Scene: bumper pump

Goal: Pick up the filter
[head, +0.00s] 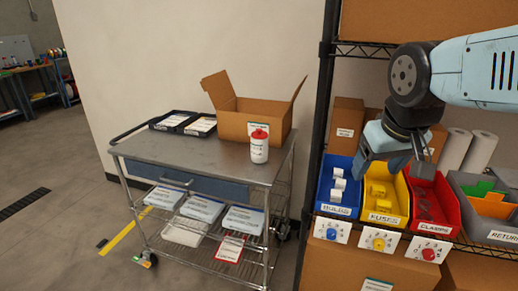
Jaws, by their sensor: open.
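A white cylinder with a red top (259,147) stands upright on the cart's metal top, in front of an open cardboard box; it may be the filter, but I cannot read its label. My gripper (393,168) is open and empty, pointing down above the bins on the shelf rack. It is well to the right of the cylinder and apart from it. My gripper hides part of the shelf behind the bins.
The cart (180,152) also carries the open box (235,118) and black trays (172,121). Flat white packs (202,208) lie on its lower shelf. The rack holds blue (337,208), yellow (385,217) and red bins (440,222). A rack post (322,110) stands between cart and bins.

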